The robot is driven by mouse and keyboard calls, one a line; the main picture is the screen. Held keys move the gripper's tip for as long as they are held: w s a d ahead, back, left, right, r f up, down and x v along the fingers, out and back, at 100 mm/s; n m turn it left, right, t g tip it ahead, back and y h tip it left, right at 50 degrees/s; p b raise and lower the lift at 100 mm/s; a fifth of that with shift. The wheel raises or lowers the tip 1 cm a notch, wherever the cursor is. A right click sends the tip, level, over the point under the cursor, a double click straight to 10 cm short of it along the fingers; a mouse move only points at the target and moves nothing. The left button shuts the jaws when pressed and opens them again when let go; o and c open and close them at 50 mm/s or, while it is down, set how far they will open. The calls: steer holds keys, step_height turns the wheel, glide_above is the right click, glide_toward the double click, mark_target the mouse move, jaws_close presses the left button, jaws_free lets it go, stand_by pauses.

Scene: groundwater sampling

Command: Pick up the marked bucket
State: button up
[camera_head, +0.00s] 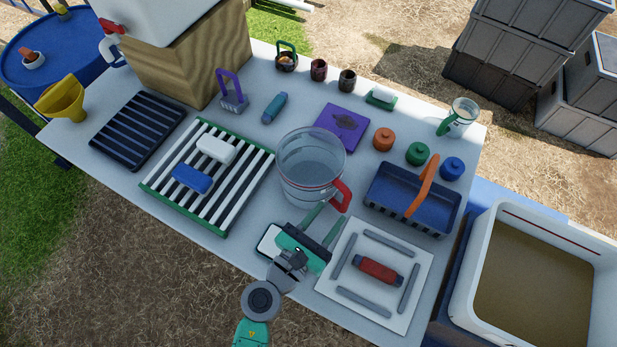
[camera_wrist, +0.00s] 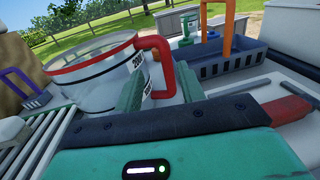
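The marked bucket (camera_head: 308,181) is clear, with a red ring line and a red handle (camera_head: 342,197) on its right side. It stands upright near the middle of the table. In the wrist view the bucket (camera_wrist: 95,73) shows at the left with printed markings, and its red handle lies ahead of my fingers. My gripper (camera_head: 325,219) is open, its two green fingers apart and pointing at the handle from the near side. In the wrist view my gripper (camera_wrist: 157,92) has the handle's lower part showing between the fingers. I cannot tell whether they reach around it.
Right of the bucket is a blue basket (camera_head: 412,211) with an orange handle. A white board (camera_head: 345,303) with grey bars and a red object (camera_head: 378,271) lies near right. A slatted rack (camera_head: 236,195) stands left, and a purple mat (camera_head: 338,120) lies behind.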

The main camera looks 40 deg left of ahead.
mark_target(345, 200)
steer(key=w, duration=0.7)
steer(key=shift+d+r, duration=0.3)
steer(key=shift+r, duration=0.05)
jaws_close()
